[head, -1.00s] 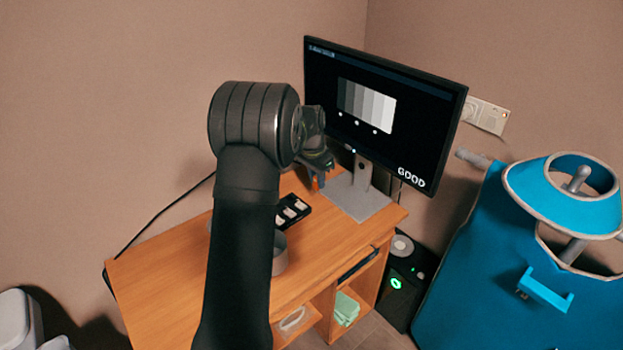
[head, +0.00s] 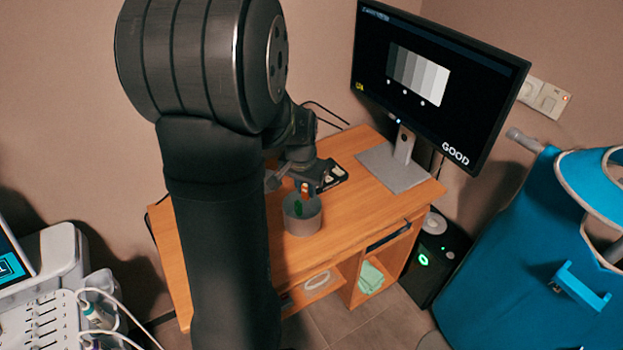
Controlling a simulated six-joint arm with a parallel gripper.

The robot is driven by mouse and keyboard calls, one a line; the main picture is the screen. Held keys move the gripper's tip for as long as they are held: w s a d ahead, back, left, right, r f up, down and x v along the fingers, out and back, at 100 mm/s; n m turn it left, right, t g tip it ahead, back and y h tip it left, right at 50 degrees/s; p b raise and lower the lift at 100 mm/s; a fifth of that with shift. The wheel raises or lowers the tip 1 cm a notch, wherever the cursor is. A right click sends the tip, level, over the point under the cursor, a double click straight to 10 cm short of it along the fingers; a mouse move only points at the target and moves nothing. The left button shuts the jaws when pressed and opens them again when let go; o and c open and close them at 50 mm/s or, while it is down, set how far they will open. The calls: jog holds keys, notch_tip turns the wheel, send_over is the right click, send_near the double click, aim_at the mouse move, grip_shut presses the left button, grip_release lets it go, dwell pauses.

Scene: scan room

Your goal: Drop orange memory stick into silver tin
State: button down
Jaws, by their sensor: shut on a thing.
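The silver tin (head: 303,226) stands open at the top on the wooden desk, right of my arm in the head view. My gripper (head: 304,189) points down just above the tin's mouth. It is shut on a small orange piece, the orange memory stick (head: 304,187), of which only a little shows between the fingers. A small green thing (head: 298,208) shows at the tin's opening; I cannot tell what it is. My upper arm hides the left part of the desk.
A black tray (head: 343,179) with white pieces lies behind the tin. A monitor (head: 440,75) on a grey stand (head: 393,168) is at the back right. Blue gear (head: 530,240) stands at the right, white equipment (head: 60,262) at the left. The desk's front right (head: 352,212) is clear.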

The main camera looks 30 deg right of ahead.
aim_at(306, 202)
jog(key=shift+f, duration=2.95)
jog(key=c, duration=1.2)
grip_release()
jog(key=shift+r, duration=3.55)
jog(key=shift+f, duration=0.1)
